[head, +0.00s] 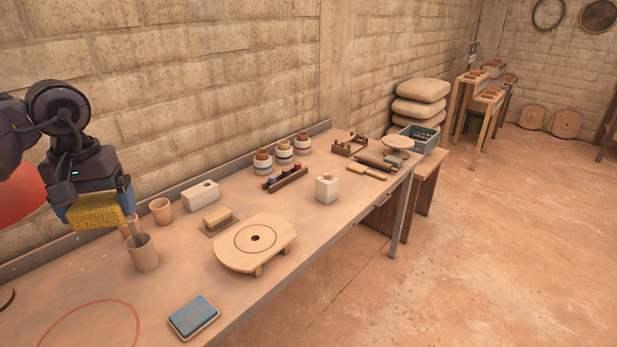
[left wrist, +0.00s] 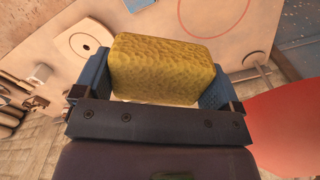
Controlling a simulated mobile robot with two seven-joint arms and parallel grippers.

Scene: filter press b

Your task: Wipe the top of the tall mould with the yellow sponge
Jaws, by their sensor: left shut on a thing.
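My left gripper (head: 98,205) is shut on the yellow sponge (head: 95,214) at the left of the head view. It holds the sponge up, in front of the back wall and near the clay cups. In the left wrist view the sponge (left wrist: 165,70) sits between the two blue fingers of the left gripper (left wrist: 160,85). The upright white block (head: 326,190), which looks like the tall mould, stands on the bench well to the right of the sponge, apart from it. It has a small opening on top. My right gripper is not in view.
Clay cups (head: 143,254) stand close to the sponge, one with a tool in it. A low white block (head: 201,196), a round-centred wooden board (head: 234,257) and a blue-topped tray (head: 194,317) lie between. Several jars (head: 284,154) line the back. The bench's front strip is mostly free.

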